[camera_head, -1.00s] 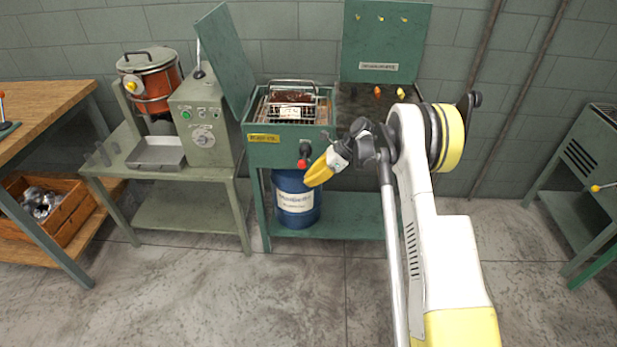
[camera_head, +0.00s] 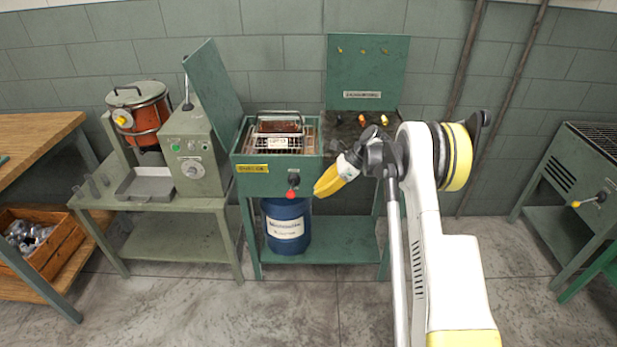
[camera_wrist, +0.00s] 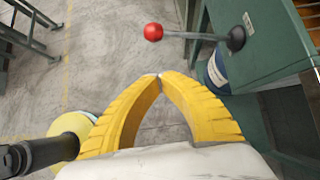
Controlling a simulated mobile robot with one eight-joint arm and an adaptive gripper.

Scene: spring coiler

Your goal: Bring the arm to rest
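My gripper (camera_head: 318,192) is at the end of my raised arm, in front of the green machine (camera_head: 300,192) in the head view. Its yellow fingers also show in the wrist view (camera_wrist: 160,78), where the tips meet with nothing between them. A lever with a red knob (camera_wrist: 153,32) sticks out from the machine's front, beyond the fingertips in the wrist view. The knob also shows in the head view (camera_head: 291,194), left of the fingers and apart from them.
A blue drum (camera_head: 287,230) stands on the machine's lower shelf. A wire basket (camera_head: 279,126) sits on top. A green bench (camera_head: 120,198) with a tilted orange pot (camera_head: 146,115) stands left, another green machine (camera_head: 590,150) right. The floor (camera_head: 300,310) in front is clear.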

